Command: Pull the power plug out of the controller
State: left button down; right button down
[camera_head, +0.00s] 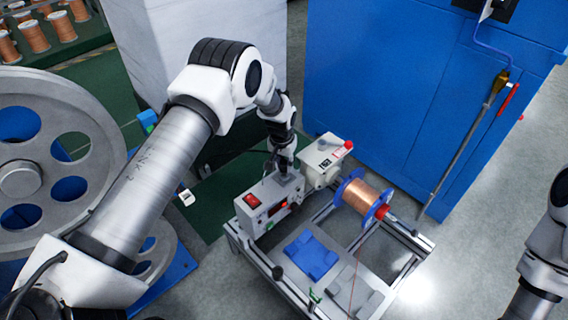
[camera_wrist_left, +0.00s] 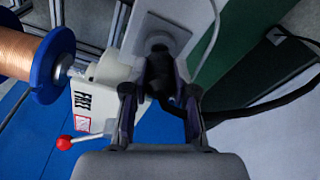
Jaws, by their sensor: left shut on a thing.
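The controller (camera_head: 262,212) is a light grey box with a red switch and a red display, at the back left of the metal frame. Its top with a grey square socket plate (camera_wrist_left: 160,38) shows in the left wrist view. My left gripper (camera_head: 285,168) points down at the controller's top. In the left wrist view my left gripper (camera_wrist_left: 160,98) is shut on the black power plug (camera_wrist_left: 160,72), whose cable runs off right. The plug's end is at the socket plate; I cannot tell how far it sits inside. My right gripper is out of view.
A white motor box (camera_head: 323,160) with a red-knobbed lever stands beside the controller. A copper wire spool (camera_head: 362,198) with blue flanges sits right of it. A blue block (camera_head: 311,256) lies on the frame. A large blue cabinet (camera_head: 400,90) stands behind.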

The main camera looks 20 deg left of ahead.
pick_arm(q)
jog(key=shift+r, duration=0.2)
notch_tip(320, 180, up, 4)
jog(key=p, duration=0.3)
dwell(0.4)
